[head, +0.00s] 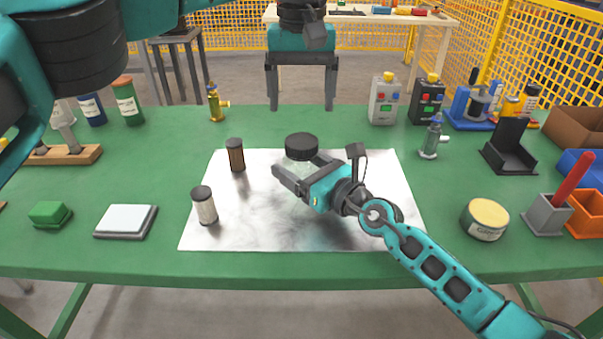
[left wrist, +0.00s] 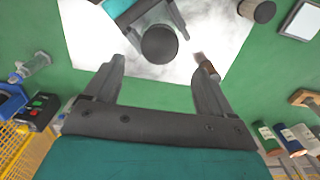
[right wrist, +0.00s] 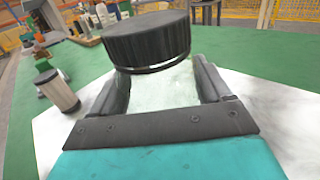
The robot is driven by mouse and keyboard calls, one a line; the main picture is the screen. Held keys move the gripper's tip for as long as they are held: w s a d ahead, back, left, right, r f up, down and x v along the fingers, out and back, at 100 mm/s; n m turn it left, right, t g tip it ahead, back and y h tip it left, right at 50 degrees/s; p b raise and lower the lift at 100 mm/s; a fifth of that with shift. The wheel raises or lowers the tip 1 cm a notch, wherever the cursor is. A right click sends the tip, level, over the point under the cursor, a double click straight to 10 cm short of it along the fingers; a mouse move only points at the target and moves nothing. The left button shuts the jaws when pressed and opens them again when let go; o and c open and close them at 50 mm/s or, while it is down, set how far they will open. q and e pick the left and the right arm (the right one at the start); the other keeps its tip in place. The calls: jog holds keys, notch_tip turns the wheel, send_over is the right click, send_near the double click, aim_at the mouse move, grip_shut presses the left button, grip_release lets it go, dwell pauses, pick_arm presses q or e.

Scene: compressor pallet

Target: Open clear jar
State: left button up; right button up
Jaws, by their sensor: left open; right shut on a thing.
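The clear jar (right wrist: 168,88) has a wide black lid (head: 301,147) seated on top and stands upright over the white sheet (head: 250,235). My right gripper (head: 298,166) is shut around the jar's clear body, below the lid, with one finger on each side in the right wrist view. My left gripper (head: 301,98) is open and empty, pointing down above and apart from the lid. In the left wrist view the lid (left wrist: 160,44) lies between and beyond the open fingertips (left wrist: 158,62). The jar's base is hidden in the head view.
A brown jar (head: 236,155) and a white jar (head: 204,206) with dark lids stand left of the clear jar. A round tin (head: 485,219) is at right. Bottles (head: 128,101) and dispensers (head: 383,99) line the back. The sheet's front is mostly clear.

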aim_at(302, 141)
pick_arm(q)
jog(key=shift+d, duration=0.1)
pick_arm(e)
grip_shut()
pick_arm(q)
jog(key=shift+f, duration=0.1)
jog(key=shift+f, duration=3.9)
jog(key=shift+c, duration=0.4)
